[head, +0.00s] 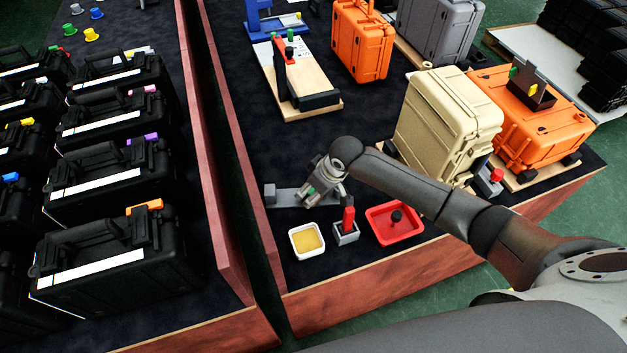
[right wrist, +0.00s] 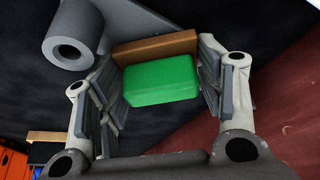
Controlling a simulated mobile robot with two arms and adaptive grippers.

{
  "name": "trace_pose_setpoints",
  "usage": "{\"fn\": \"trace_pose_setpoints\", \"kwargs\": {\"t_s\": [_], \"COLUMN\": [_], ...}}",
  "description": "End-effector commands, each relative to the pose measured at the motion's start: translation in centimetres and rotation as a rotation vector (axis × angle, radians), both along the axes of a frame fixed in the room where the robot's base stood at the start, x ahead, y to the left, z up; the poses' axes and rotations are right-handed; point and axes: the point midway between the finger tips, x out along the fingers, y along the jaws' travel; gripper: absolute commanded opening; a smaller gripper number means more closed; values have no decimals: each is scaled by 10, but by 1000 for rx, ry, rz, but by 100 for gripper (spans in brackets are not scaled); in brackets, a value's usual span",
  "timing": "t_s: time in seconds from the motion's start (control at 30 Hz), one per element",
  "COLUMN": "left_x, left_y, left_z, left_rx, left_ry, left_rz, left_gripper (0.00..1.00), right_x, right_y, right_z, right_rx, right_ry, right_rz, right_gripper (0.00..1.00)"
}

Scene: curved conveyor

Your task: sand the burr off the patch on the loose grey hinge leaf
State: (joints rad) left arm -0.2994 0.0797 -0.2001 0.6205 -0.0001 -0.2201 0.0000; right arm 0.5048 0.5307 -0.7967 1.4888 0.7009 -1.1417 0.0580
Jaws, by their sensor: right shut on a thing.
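The loose grey hinge leaf (head: 288,197) lies flat on the dark table top, with its barrel at the left end. The barrel also shows at the upper left of the right wrist view (right wrist: 75,38). My right gripper (head: 322,192) is over the leaf's right part. It is shut on a green sanding block with a brown face (right wrist: 160,80), one finger on each side. The brown face is turned toward the leaf; I cannot tell whether they touch. The patch and its burr are hidden by the gripper and block. My left gripper is not in view.
In front stand a white tray with yellow contents (head: 307,241), a grey holder with a red-handled tool (head: 347,228) and a red tray (head: 396,225). A beige case (head: 447,122) stands right behind my arm. Bare table lies behind the leaf.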

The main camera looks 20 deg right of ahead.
Motion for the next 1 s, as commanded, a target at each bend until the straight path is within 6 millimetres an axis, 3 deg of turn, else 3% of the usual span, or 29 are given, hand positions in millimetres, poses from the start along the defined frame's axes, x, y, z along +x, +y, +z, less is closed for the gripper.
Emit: {"fn": "trace_pose_setpoints", "kwargs": {"t_s": [0.17,0.6,1.0], "left_x": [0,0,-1], "left_y": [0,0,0], "left_z": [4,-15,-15], "left_rx": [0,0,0], "left_ry": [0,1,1], "left_rz": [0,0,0], "left_gripper": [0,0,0], "right_x": [1,35,38], "right_y": [0,-5,-7], "right_z": [-4,-10,-9], "right_rx": [0,-1,-4], "right_ry": [1,3,5], "right_rz": [-1,-2,-1], "right_gripper": [36,36,36]}}
